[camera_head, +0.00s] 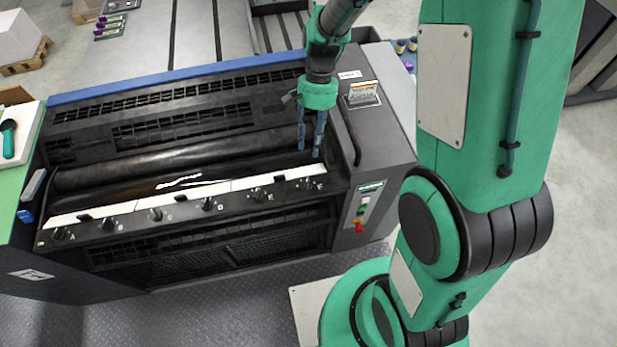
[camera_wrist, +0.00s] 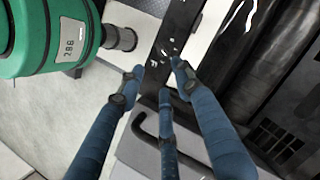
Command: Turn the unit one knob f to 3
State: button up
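Knob F (camera_head: 305,185) is a small dark knob at the right end of the row of lettered knobs on the front bar of the ink unit (camera_head: 133,222). Its setting is too small to read. My gripper (camera_head: 309,150) points down above and just behind knob F, apart from it. The blue fingers are spread with nothing between them. In the wrist view, the open fingers (camera_wrist: 156,72) reach toward a dark bar with white marks (camera_wrist: 180,30); I cannot make out knob F there.
Knob E (camera_head: 257,196) is left of knob F, with several more knobs beyond it. A black roller (camera_head: 170,160) lies behind the bar. A control panel with buttons (camera_head: 364,205) and a black handle rail (camera_head: 347,135) are at the right. The grey floor in front is clear.

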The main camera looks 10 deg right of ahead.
aim_at(308, 182)
jog(key=x, duration=1.3)
jog(key=shift+s+b, duration=0.15)
jog(key=shift+b, duration=0.2)
jog(key=shift+c, duration=0.3)
jog(key=shift+a, duration=0.1)
grip_shut()
